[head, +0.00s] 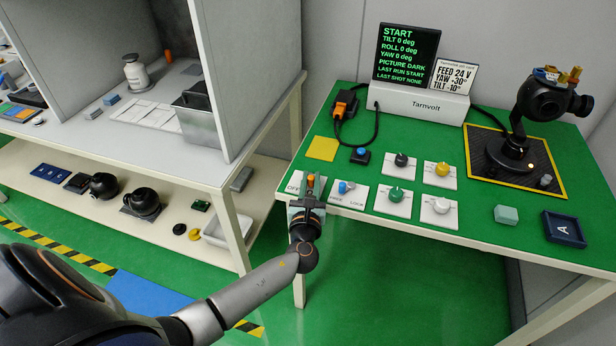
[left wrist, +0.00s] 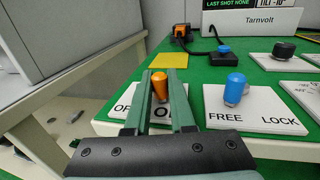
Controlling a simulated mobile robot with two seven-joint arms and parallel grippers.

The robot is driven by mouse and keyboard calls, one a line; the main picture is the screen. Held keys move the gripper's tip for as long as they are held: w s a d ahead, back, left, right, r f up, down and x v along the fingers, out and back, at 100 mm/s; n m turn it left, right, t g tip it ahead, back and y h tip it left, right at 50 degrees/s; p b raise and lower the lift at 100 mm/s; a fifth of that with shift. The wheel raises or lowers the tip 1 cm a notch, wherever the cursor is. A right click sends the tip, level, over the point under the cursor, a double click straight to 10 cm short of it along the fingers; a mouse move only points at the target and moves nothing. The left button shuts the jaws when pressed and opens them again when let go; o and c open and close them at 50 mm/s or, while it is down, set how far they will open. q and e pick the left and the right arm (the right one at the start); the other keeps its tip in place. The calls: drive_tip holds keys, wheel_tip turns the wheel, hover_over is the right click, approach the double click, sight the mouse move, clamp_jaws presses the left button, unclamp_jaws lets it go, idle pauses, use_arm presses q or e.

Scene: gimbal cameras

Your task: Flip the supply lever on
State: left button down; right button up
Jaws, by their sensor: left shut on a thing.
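The supply lever, an orange handle (head: 311,181), stands on a white OFF/ON plate (head: 293,184) at the front left corner of the green table. It also shows in the left wrist view (left wrist: 160,86), between the green fingers of my left gripper (left wrist: 162,92). In the head view my left gripper (head: 308,192) reaches the plate from the front and is shut on the lever. The fingers hide part of the plate and its lettering, and the lever's base is hidden. I cannot tell which label the lever leans toward. My right gripper is not in view.
A blue FREE/LOCK lever (head: 343,187) stands close to the right. Several knobs on white plates, including a green knob (head: 396,194), lie beyond it. A screen (head: 406,54) reads "START" and "PICTURE DARK". A black gimbal camera (head: 540,100) stands on a dark mat. A grey-white bench is left.

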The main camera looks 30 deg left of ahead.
use_arm(q)
drive_tip(key=shift+w+d+n+g+y, duration=0.15)
drive_tip(key=shift+n+g+y, duration=0.4)
drive_tip(key=shift+y, duration=0.35)
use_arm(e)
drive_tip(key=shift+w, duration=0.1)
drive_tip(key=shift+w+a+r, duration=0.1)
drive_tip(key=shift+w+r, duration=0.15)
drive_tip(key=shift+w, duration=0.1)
use_arm(q)
drive_tip(key=c, duration=0.8)
unclamp_jaws()
drive_tip(key=shift+o, duration=0.2)
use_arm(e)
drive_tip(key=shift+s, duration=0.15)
use_arm(q)
drive_tip(key=v, duration=1.2)
drive_tip(key=shift+d, duration=0.2)
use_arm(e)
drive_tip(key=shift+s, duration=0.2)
use_arm(q)
drive_tip(key=shift+s+f+n, duration=0.1)
drive_tip(key=shift+s+n, duration=0.15)
